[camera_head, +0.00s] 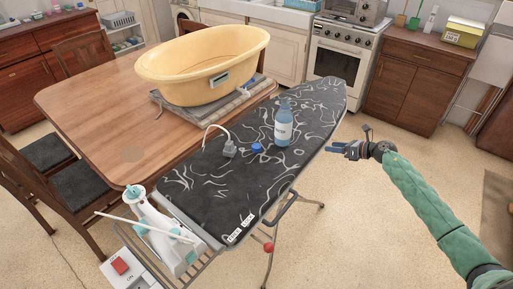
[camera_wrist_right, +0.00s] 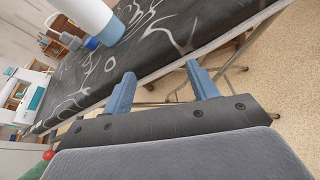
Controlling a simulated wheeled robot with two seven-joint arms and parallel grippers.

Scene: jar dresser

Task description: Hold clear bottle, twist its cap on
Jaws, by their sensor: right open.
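The clear bluish bottle (camera_head: 283,128) with a white label stands upright on the patterned ironing board. A small blue cap (camera_head: 257,148) lies on the board just left of the bottle, apart from it. My right gripper (camera_head: 338,149) is open and empty, off the board's right edge and to the right of the bottle. In the right wrist view its two blue fingers (camera_wrist_right: 160,74) are spread, with nothing between them. Part of the bottle (camera_wrist_right: 88,12) shows at the top left of that view, beyond the fingers. My left gripper is not in view.
The ironing board (camera_head: 210,198) has a grey plug with a cord (camera_head: 229,149) left of the cap. A steam iron (camera_head: 160,225) stands at its near end. A wooden table (camera_head: 90,110) with a yellow tub (camera_head: 190,75) is beside it. Floor is free on the right.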

